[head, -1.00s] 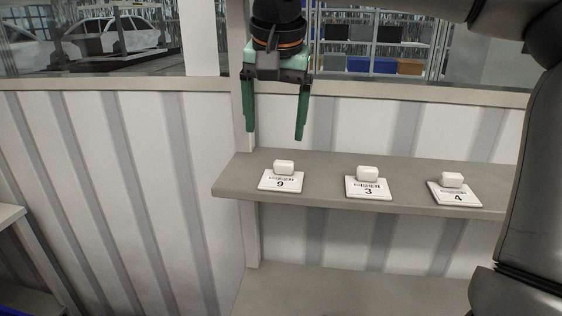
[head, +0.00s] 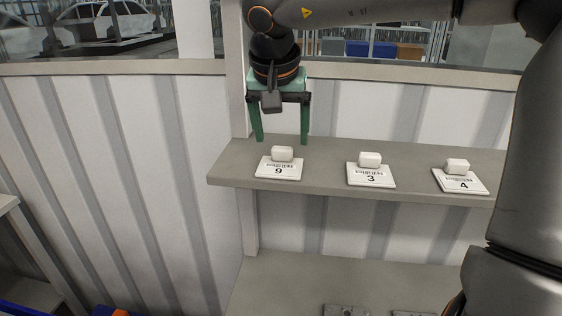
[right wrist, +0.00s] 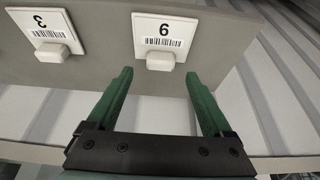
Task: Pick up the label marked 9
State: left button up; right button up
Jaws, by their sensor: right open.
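The label marked 9 (head: 279,170) is a white plate with a barcode and a raised white block, lying at the left end of the grey shelf (head: 225,168). It also shows upside down in the right wrist view (right wrist: 163,38), ahead of the fingertips. My right gripper (head: 281,141) is open, its green fingers pointing down just above and behind this label. In the right wrist view the gripper (right wrist: 160,80) has nothing between its fingers, and the label's block lies in line with the gap. My left gripper is not in view.
The label marked 3 (head: 371,176) and the label marked 4 (head: 460,180) lie to the right on the same shelf. A ribbed white wall (head: 130,180) stands behind. A lower shelf (head: 290,285) holds grey flat items near its front.

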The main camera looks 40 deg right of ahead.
aim_at(283, 147)
jog(key=x, duration=0.3)
jog(key=shift+f, duration=0.1)
jog(key=shift+c, duration=0.2)
grip_shut()
dwell(0.4)
